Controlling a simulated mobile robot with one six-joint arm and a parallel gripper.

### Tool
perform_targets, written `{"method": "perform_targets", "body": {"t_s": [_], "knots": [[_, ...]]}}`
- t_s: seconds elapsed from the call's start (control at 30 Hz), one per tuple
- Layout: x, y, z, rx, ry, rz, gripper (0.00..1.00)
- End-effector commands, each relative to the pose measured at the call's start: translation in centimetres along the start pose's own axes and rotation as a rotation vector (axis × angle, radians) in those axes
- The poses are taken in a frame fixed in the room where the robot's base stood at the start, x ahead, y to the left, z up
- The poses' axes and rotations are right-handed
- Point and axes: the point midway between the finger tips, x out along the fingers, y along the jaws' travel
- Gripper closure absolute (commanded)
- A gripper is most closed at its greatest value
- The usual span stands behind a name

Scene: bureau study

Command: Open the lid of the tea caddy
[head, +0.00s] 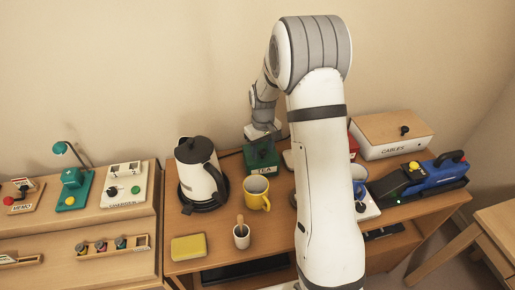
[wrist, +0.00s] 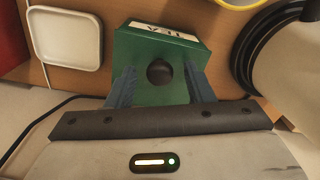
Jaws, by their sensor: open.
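The tea caddy (head: 263,168) is a green box with a white TEA label, standing upright on the wooden desk behind the yellow mug. In the wrist view its green lid (wrist: 160,40) faces the camera and looks shut, with a round dark knob (wrist: 160,73) in the middle. My gripper (wrist: 160,70) is open, with one blue-grey finger on each side of the knob and a gap to it on both sides. Whether the fingertips touch the lid I cannot tell. In the head view my gripper (head: 262,138) is just above the caddy.
A white kettle (head: 196,175) on a black base stands left of the caddy. A yellow mug (head: 256,194) stands in front of it. A white square dish (wrist: 64,38) lies beside it in the wrist view.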

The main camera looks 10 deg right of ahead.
Motion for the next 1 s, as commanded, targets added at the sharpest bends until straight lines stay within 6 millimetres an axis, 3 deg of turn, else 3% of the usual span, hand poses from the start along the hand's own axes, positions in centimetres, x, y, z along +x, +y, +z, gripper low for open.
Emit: {"method": "perform_targets", "body": {"t_s": [0.23,0.8,1.0], "knots": [[0.11,0.04,0.03,0.001,0.0,0.0,0.52],[0.07,0.09,0.04,0.002,0.0,0.0,0.99],[0.07,0.11,0.04,0.002,0.001,0.0,1.0]]}}
